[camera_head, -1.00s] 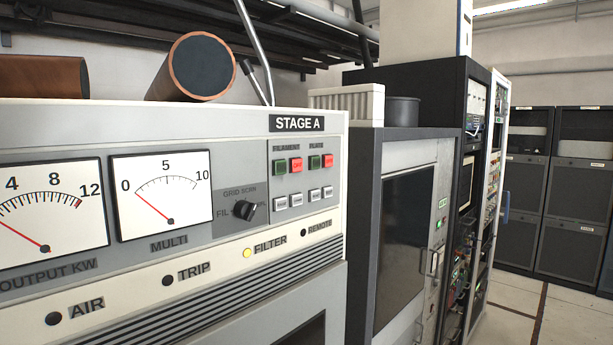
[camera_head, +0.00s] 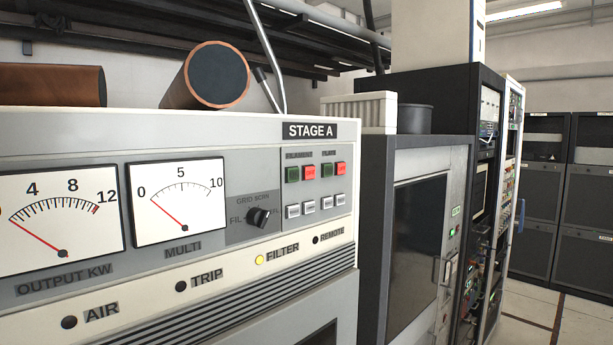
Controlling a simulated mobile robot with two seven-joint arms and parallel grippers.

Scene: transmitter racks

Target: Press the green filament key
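The green filament key (camera_head: 292,174) is a small dark green square on the upper right of the Stage A panel (camera_head: 200,140), under the FILAMENT label. A red filament key (camera_head: 309,172) sits just to its right. Under the PLATE label are another green key (camera_head: 326,170) and a red key (camera_head: 341,168). A row of white keys (camera_head: 309,207) lies below them. Nothing covers the green filament key. Neither of my grippers shows in the view.
A selector knob (camera_head: 260,216) and two meters (camera_head: 178,200) are left of the keys. The yellow FILTER lamp (camera_head: 259,260) is lit. A grey cabinet (camera_head: 418,240) stands right of the panel. Open floor (camera_head: 530,305) shows at the lower right.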

